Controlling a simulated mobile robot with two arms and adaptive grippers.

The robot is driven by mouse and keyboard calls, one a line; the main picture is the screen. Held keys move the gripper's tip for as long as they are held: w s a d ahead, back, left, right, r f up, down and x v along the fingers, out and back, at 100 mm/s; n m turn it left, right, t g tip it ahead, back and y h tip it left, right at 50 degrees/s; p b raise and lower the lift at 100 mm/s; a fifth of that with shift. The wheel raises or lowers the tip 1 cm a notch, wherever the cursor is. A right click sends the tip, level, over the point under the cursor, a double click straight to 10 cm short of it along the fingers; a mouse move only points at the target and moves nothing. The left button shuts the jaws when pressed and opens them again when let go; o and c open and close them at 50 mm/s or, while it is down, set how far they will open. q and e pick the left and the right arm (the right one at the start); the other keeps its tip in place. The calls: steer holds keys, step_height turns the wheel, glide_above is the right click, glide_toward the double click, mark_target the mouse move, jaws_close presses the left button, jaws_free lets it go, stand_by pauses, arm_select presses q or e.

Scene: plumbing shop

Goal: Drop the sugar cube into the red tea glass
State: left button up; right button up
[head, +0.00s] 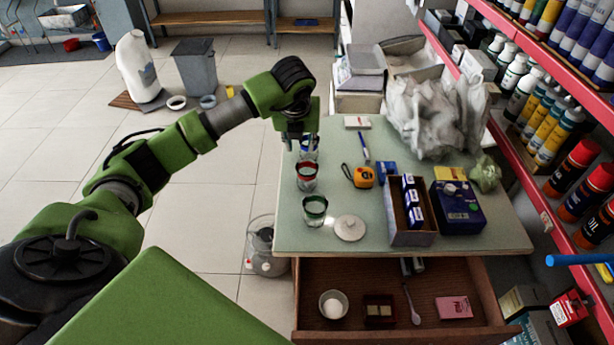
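The red tea glass (306,178), with a red rim band, stands upright near the left edge of the table. A blue-rimmed glass (309,154) stands just behind it and a green-rimmed glass (314,210) in front. My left gripper (301,143) points down over the blue-rimmed glass, behind the red one, and partly covers it. Its fingertips are small and overlap the glass, so I cannot tell its opening or whether it holds anything. I cannot make out a single sugar cube. A white bowl (333,304) with white contents sits in the open drawer. My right gripper is out of view.
On the table (383,261) are a round white lid (350,228), an orange tape measure (359,176), an open box (412,235) and a dark blue box (458,208). The drawer (480,333) also holds a small divided box, a spoon and a pink packet. Shelves line the right.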

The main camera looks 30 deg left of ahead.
arm_select(q)
steer(key=v, duration=1)
steer(key=shift+s+r, duration=0.25)
steer(key=shift+r, duration=0.1)
steer(key=shift+d, duration=0.15)
